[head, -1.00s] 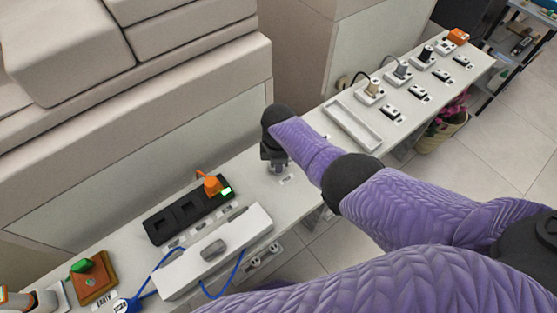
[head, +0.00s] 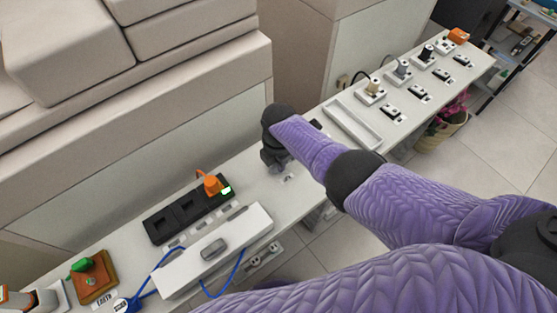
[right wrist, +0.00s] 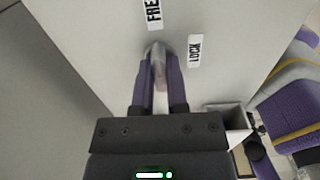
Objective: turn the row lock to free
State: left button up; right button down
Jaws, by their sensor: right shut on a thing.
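In the right wrist view my right gripper (right wrist: 159,82) is shut on the row lock's slim metal lever (right wrist: 157,58). The lever stands on a pale surface, and the fingers cover its sides. The FREE label (right wrist: 153,12) lies just beyond the lever's far end. The LOCK label (right wrist: 195,50) lies to its right. In the head view my right gripper (head: 274,163) is over the white counter, and it hides the lever there. A small label (head: 288,180) shows beside it. My left gripper is not in view.
A black socket strip (head: 168,222) with an orange plug (head: 211,185) and a white box (head: 235,233) with blue cables stand left of the gripper. An empty tray (head: 353,124) and several plugs (head: 403,70) stand to the right. A beige copier (head: 130,100) rises behind the counter.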

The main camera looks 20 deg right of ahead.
dwell(0.4)
jog(key=c, duration=0.6)
grip_release()
jog(key=shift+c, duration=0.2)
notch_tip(320, 180, up, 10)
jog(key=p, duration=0.6)
jog(key=shift+p, duration=0.35)
jog(key=shift+f, duration=0.1)
